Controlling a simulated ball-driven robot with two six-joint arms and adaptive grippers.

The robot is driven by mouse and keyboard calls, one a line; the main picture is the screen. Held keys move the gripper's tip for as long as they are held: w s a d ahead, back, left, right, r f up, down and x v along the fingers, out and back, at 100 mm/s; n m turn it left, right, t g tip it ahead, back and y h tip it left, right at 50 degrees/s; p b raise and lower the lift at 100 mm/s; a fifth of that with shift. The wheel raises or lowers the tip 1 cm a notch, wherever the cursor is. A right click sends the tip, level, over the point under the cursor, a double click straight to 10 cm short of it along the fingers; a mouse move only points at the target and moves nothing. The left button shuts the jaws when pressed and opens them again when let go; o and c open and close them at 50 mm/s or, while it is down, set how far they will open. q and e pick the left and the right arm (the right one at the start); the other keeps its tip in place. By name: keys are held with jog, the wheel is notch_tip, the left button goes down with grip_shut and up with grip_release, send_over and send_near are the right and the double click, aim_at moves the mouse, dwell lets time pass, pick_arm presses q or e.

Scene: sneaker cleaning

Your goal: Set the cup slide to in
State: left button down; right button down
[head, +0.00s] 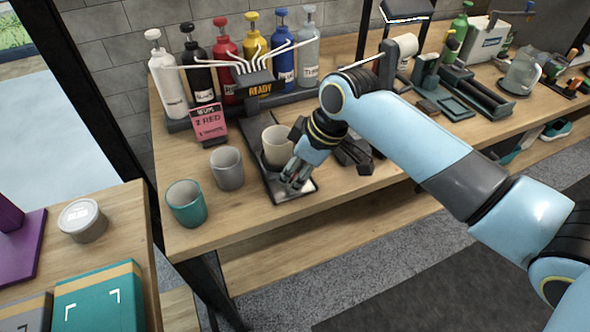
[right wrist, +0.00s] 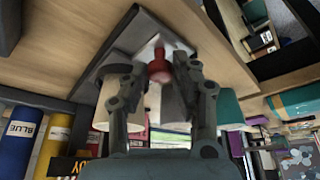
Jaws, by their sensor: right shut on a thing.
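The cup slide (head: 272,187) is a dark track running from under the dispenser toward the table's front edge, with a pale metal plate at its near end. A cream cup (head: 276,146) stands upright on it, partly behind my right gripper. My right gripper (head: 295,182) is over the near plate. In the right wrist view, my right gripper (right wrist: 158,72) is shut on a red knob (right wrist: 158,62) on the pale plate. The cream cup (right wrist: 104,108) shows beside the left finger there. My left gripper is in neither view.
The dispenser (head: 259,88) reads READY, with several coloured pump bottles behind it. A pink order card (head: 208,122) stands to its left. A grey cup (head: 227,168) and a teal cup (head: 187,203) stand left of the slide. Dark items (head: 357,152) lie close to its right.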

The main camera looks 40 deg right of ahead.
aim_at(271, 129)
jog(key=w+d+b, duration=0.1)
jog(key=w, duration=0.3)
jog(key=w+d+b, duration=0.1)
jog(key=w, duration=0.4)
jog(key=w+d+b, duration=0.1)
jog(key=w+b, duration=0.1)
jog(key=w, duration=0.2)
jog(key=shift+w+f, duration=0.15)
jog(key=shift+w+d+r, duration=0.1)
jog(key=shift+w+r, duration=0.05)
jog(key=shift+r, duration=0.1)
jog(key=c, duration=1.4)
grip_release()
jog(key=o, duration=0.3)
jog(key=shift+w+f, duration=0.1)
jog(key=shift+w, duration=0.1)
jog(key=shift+s, duration=0.1)
jog(key=v, duration=1.2)
